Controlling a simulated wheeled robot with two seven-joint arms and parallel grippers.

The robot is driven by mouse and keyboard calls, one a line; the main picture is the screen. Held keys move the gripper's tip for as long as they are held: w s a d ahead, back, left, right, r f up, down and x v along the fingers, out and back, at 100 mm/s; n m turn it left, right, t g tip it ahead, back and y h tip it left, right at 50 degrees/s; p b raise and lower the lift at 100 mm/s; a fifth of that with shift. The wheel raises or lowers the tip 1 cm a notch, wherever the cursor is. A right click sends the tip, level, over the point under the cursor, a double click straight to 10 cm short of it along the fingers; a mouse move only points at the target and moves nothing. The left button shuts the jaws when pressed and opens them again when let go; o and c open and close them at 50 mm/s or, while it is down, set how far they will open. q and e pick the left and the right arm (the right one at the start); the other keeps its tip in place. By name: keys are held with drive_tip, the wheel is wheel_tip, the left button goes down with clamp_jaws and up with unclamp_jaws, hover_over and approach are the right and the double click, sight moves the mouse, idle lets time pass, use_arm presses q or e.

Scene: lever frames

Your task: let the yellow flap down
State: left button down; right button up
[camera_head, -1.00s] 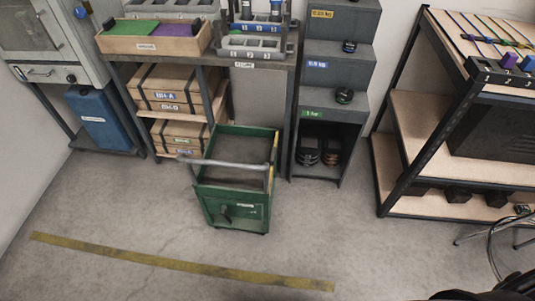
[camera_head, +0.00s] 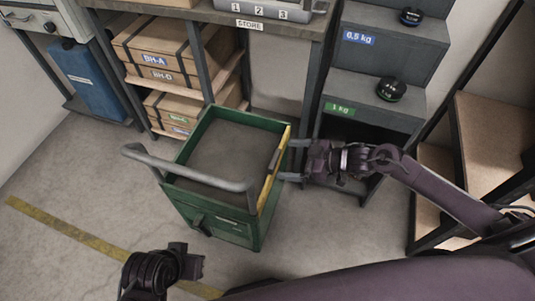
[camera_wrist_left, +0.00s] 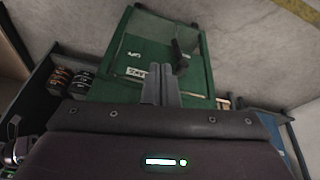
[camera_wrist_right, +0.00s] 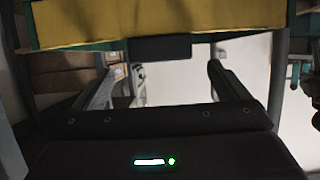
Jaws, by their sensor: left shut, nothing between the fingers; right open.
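The yellow flap (camera_head: 273,170) stands up along the right side of the green cart (camera_head: 217,222) in the head view, seen nearly edge-on. In the right wrist view the flap (camera_wrist_right: 160,22) crosses the top as a wide yellow panel, with a dark block (camera_wrist_right: 160,47) at its lower edge. My right gripper (camera_head: 284,160) is open beside the flap, its fingers pointing at it. In its wrist view the fingers (camera_wrist_right: 162,75) are apart with nothing between them. My left gripper (camera_head: 196,264) is shut and empty in front of the cart; its closed fingers (camera_wrist_left: 160,80) show in the left wrist view.
A grey push bar (camera_head: 190,170) crosses the cart's front. A dark stepped shelf (camera_head: 375,95) with weights stands behind my right gripper. A rack (camera_head: 490,130) is at the right. A bench with boxes (camera_head: 175,60) is behind; floor is free at left.

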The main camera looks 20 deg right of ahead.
sight(277, 159)
drive_tip(key=b+x, duration=0.1)
drive_tip(key=x, duration=0.5)
drive_tip(key=shift+a+b, duration=0.15)
drive_tip(key=shift+b, duration=0.15)
drive_tip(key=shift+w+a+f, duration=0.2)
drive_tip(key=shift+w+a, duration=0.15)
drive_tip(key=shift+a, duration=0.15)
use_arm(q)
drive_tip(key=shift+w+d+f+t+h, duration=0.1)
drive_tip(key=shift+w+d+t+h, duration=0.2)
drive_tip(key=shift+d, duration=0.3)
drive_tip(key=shift+w+d+t+h, duration=0.1)
drive_tip(key=shift+d+t+h, duration=0.1)
drive_tip(key=shift+d+t, duration=0.3)
drive_tip(key=shift+d, duration=0.1)
use_arm(e)
drive_tip(key=c, duration=1.4)
